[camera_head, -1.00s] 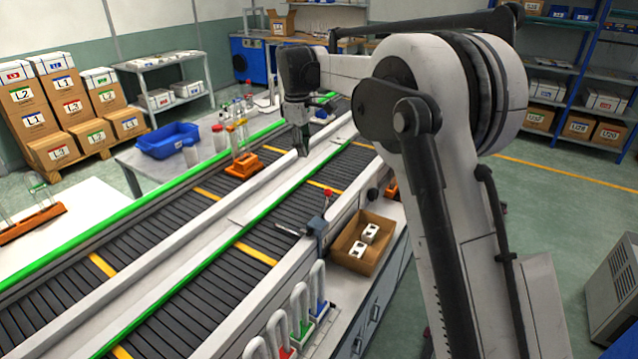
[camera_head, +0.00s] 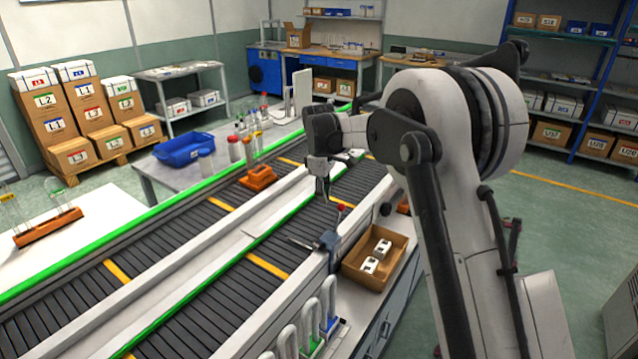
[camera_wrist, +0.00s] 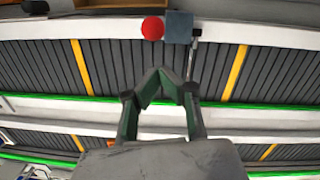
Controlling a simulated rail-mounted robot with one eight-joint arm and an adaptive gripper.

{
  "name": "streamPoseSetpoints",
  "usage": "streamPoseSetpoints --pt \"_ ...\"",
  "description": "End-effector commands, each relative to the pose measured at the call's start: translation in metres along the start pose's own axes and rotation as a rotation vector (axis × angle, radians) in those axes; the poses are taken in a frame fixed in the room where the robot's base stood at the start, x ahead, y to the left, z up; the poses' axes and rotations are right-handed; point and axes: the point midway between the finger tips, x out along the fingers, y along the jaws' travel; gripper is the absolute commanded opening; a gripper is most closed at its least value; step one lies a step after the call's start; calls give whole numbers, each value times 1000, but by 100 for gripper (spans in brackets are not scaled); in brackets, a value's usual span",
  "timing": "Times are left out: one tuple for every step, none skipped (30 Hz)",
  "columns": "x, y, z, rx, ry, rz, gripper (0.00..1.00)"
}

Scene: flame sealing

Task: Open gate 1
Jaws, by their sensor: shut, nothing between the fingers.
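A gate mechanism stands on the near rail of the front conveyor, with a blue-grey block (camera_head: 329,240), a red knob (camera_head: 340,208) and a thin grey bar (camera_head: 301,244) reaching over the belt edge. No gate number is readable. In the wrist view the red knob (camera_wrist: 153,28) and the block (camera_wrist: 179,27) sit side by side beyond my fingertips, and the bar (camera_wrist: 193,58) extends over the belt. My gripper (camera_head: 325,196) is above the front conveyor, just behind the knob in the head view. Its fingers (camera_wrist: 160,72) meet at the tips, empty and apart from the knob.
Two parallel conveyors (camera_head: 190,292) with green edges run diagonally. An orange rack with tubes (camera_head: 258,178) stands on the back conveyor. A blue tray (camera_head: 184,150) lies behind.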

Motion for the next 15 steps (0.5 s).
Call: streamPoseSetpoints --pt "0 0 8 2 0 0 0" --pt "1 0 11 1 0 0 0" --pt "2 0 15 0 0 0 0" --pt "3 0 17 0 0 0 0" --pt "3 0 19 0 0 0 0" --pt "4 0 21 0 0 0 0" --pt "4 0 23 0 0 0 0" --pt "5 0 24 0 0 0 0" --pt "5 0 25 0 0 0 0" --pt "5 0 26 0 0 0 0" --pt "5 0 26 0 0 0 0" --pt "5 0 26 0 0 0 0" --pt "6 0 26 0 0 0 0" --pt "6 0 26 0 0 0 0" --pt "6 0 26 0 0 0 0"
